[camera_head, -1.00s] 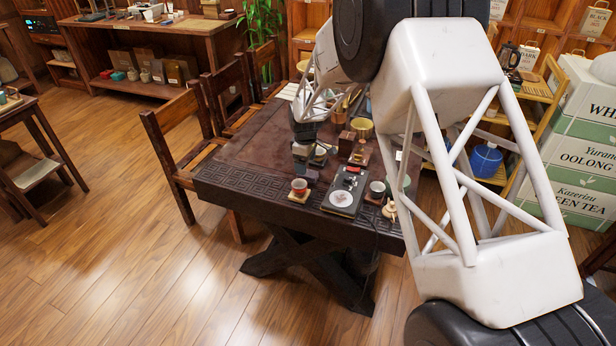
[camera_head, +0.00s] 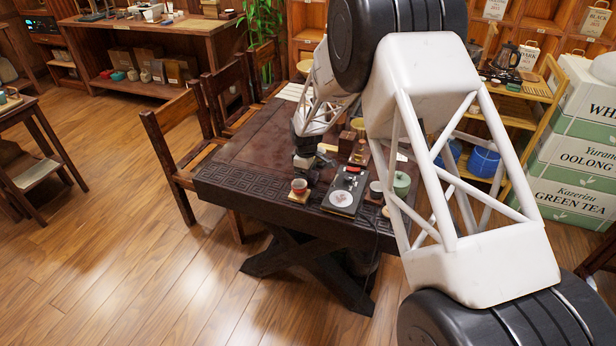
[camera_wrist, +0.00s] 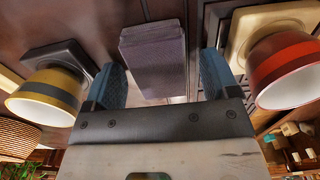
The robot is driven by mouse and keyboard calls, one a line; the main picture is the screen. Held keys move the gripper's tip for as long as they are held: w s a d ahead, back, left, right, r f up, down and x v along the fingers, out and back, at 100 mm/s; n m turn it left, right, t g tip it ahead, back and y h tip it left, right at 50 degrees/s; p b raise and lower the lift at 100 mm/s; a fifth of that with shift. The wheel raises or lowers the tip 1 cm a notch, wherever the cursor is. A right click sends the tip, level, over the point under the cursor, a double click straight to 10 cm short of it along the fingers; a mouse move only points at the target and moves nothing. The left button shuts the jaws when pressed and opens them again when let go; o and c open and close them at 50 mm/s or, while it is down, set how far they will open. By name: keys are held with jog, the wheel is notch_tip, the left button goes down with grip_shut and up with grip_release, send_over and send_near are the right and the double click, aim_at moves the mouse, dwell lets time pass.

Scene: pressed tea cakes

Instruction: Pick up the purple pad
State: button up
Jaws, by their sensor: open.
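The purple pad (camera_wrist: 153,58) is a small dull-purple block in the wrist view, on the dark table between my fingers. My gripper (camera_wrist: 163,82) is open, with one blue-padded finger on each side of the pad. A gap shows beside the pad, wider on the right, and the pad appears not to be gripped. In the head view my gripper (camera_head: 306,172) is low over the front part of the table, beside the red cup (camera_head: 299,185). I cannot make out the pad clearly there.
In the wrist view a gold-and-grey cup (camera_wrist: 48,96) on a dark square base is close on the left. A red-banded cup (camera_wrist: 283,68) is close on the right. A black flat device (camera_head: 345,192) and a green pot (camera_head: 401,184) stand right on the table (camera_head: 255,148).

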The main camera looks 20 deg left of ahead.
dwell(0.4)
jog(key=c, duration=1.1)
jog(key=shift+o, duration=0.2)
jog(key=shift+r, duration=0.1)
jog(key=shift+r, duration=4.95)
jog(key=shift+o, duration=1.4)
jog(key=shift+c, duration=0.8)
jog(key=s+d+r, duration=0.1)
jog(key=s+d, duration=0.7)
jog(key=d, duration=0.3)
jog(key=shift+d, duration=0.15)
jog(key=shift+s+r, duration=0.1)
